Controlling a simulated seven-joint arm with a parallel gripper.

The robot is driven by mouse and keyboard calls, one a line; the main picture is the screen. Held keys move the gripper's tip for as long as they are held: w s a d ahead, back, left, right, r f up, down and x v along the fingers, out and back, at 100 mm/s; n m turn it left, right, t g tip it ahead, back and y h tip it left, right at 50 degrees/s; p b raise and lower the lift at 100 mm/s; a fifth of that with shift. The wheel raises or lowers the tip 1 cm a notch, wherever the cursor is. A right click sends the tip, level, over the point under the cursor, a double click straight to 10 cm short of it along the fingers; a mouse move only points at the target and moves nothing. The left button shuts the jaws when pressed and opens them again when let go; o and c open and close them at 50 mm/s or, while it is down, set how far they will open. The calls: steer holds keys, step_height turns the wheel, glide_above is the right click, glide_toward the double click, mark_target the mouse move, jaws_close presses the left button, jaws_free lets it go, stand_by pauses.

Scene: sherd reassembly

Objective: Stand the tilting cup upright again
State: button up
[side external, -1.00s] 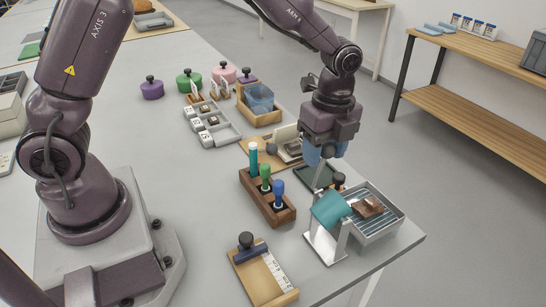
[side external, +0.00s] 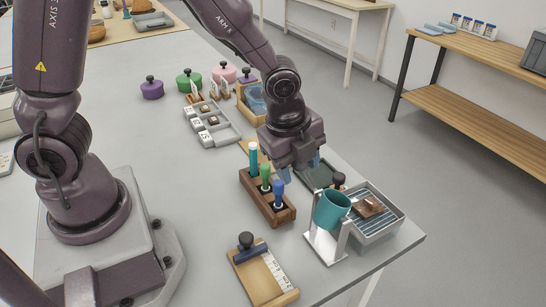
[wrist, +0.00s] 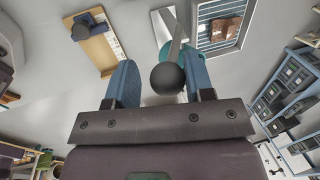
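The teal cup (side external: 332,212) sits in a metal stand (side external: 325,246) near the table's front right corner. In the wrist view the cup (wrist: 194,62) is partly hidden behind a finger. My gripper (side external: 298,177) is up and left of the cup. In the wrist view my gripper (wrist: 163,85) is open around the knob, with a gap on the left side.
A wire-racked tray (side external: 385,222) with brown sherds stands right of the cup. A wooden block (side external: 266,200) holding several coloured-handled tools stands at left. A wooden board (side external: 266,278) with a dark-knobbed bar lies in front.

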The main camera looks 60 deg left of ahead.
steer(key=shift+t, duration=0.9)
steer(key=shift+s+r, duration=0.5)
steer(key=shift+s, duration=0.3)
steer(key=shift+s+r, duration=0.45)
steer(key=shift+s, duration=0.3)
steer(key=shift+s+r, duration=0.5)
steer(key=shift+s, duration=0.3)
steer(key=s+a+r+n, duration=0.3)
steer(key=s+r+n, duration=0.1)
steer(key=r+n, duration=0.3)
steer(key=s+a+r+n+t, duration=0.1)
steer(key=s+a+r+n, duration=0.3)
steer(key=r+n, duration=0.3)
steer(key=s+n, duration=0.1)
steer(key=n, duration=0.3)
steer(key=shift+s+a+r, duration=0.25)
steer(key=shift+s+r, duration=0.05)
steer(key=shift+r, duration=0.1)
